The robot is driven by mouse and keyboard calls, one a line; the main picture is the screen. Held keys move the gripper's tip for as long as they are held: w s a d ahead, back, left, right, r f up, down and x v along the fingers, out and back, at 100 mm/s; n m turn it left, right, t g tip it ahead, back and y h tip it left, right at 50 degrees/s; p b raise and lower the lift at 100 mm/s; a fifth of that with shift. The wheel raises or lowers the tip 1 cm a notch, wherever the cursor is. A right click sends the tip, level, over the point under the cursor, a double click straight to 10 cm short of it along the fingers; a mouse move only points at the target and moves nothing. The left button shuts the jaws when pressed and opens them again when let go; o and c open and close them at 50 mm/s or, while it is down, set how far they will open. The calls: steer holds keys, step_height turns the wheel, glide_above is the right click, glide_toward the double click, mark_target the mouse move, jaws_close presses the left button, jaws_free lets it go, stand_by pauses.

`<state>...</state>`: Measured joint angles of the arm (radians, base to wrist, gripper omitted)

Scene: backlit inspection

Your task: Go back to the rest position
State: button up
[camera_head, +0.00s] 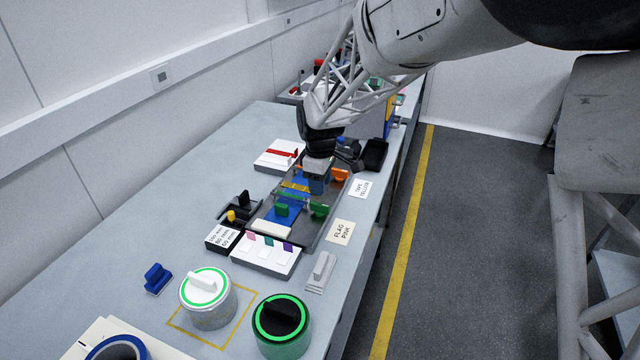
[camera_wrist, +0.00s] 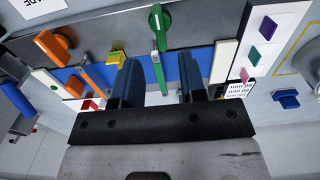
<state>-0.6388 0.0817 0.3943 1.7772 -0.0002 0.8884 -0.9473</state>
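My gripper (camera_head: 318,186) hangs over the far part of a grey tray (camera_head: 300,243) on the bench, pointing down. In the wrist view my gripper (camera_wrist: 158,82) has its two dark blue fingers apart. A thin green piece (camera_wrist: 158,65) shows in the gap between them, clear of both fingers; its exact height relative to the fingertips cannot be told. Part of the tray is hidden behind my gripper in the head view.
Green (camera_head: 319,209) and orange (camera_head: 339,174) handled pieces stand in the tray. A white block with small coloured tabs (camera_head: 265,259), a white-lidded jar (camera_head: 208,310), a black-lidded jar (camera_head: 281,343) and a blue piece (camera_head: 157,278) stand nearer. The aisle at right is clear.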

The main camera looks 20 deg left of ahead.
steer(key=s+d+r+m, duration=0.3)
steer(key=d+r, duration=0.1)
steer(key=d, duration=0.5)
steer(key=s+d+r+m+t, duration=0.1)
steer(key=s+d+r+m, duration=0.25)
steer(key=d, duration=0.55)
steer(key=s+d+r+m, duration=0.2)
steer(key=d+r, duration=0.3)
steer(key=d, duration=0.3)
steer(key=s+d+m+t, duration=0.1)
steer(key=s+d+m, duration=0.9)
steer(key=s+d, duration=0.8)
steer(key=shift+s+d+r+t, duration=0.3)
steer(key=shift+s+r, duration=0.1)
steer(key=shift+s, duration=1.35)
